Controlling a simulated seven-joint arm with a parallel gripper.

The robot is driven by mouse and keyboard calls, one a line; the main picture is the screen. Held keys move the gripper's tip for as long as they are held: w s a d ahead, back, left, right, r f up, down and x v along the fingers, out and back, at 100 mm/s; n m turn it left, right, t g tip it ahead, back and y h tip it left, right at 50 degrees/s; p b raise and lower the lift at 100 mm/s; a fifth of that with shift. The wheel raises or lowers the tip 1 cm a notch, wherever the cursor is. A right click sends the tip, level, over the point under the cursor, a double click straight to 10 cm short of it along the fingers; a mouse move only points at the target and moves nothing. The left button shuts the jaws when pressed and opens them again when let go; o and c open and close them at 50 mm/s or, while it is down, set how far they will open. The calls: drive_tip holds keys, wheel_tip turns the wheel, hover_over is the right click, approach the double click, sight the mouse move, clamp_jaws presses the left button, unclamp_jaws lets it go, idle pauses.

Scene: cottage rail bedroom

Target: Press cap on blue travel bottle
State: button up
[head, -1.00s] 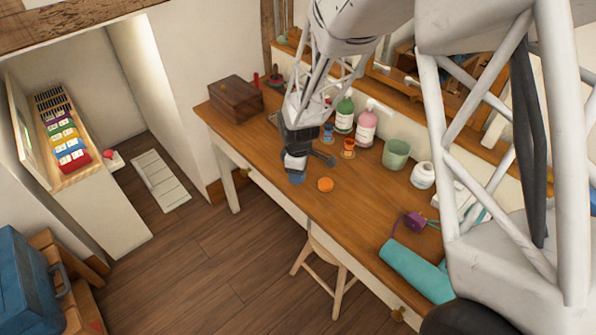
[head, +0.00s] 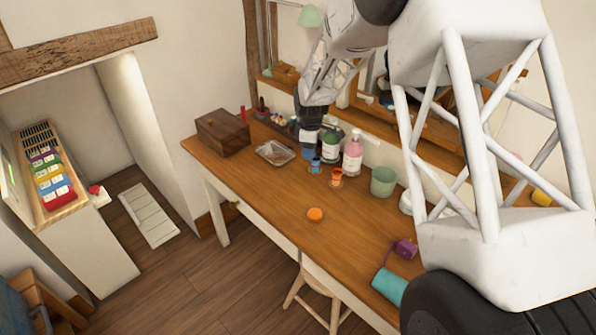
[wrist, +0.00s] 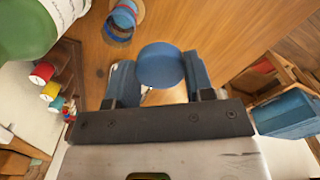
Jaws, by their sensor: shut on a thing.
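My gripper (head: 311,124) is over the back of the desk, left of the green bottle. It is shut on the blue travel bottle (head: 308,153), whose white label and blue lower part show below the jaws. In the wrist view a round blue cap (wrist: 160,65) shows between the fingers (wrist: 160,82). The bottle beneath it is mostly hidden, and I cannot tell whether the cap is fully seated. I cannot tell if the bottle touches the desk.
A green bottle (head: 331,145) and pink bottle (head: 353,155) stand close right. Small blue (head: 316,165) and orange (head: 336,177) pieces stand in front. A metal tray (head: 275,153) lies left. An orange disc (head: 315,214) lies on open desk. A green cup (head: 383,181) stands right.

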drive_tip(key=w+d, duration=0.1)
drive_tip(key=w+r, duration=0.1)
drive_tip(key=w, duration=0.1)
drive_tip(key=w+d, duration=0.1)
drive_tip(key=shift+w+d+r, duration=0.15)
drive_tip(key=shift+d+r, duration=0.15)
drive_tip(key=shift+d, duration=0.05)
drive_tip(key=shift+f, duration=0.15)
drive_tip(key=shift+f, duration=1.95)
drive_tip(key=shift+f, duration=0.75)
idle(2.0)
drive_tip(key=o, duration=1.4)
drive_tip(key=shift+c, duration=0.2)
drive_tip(key=shift+r, duration=0.2)
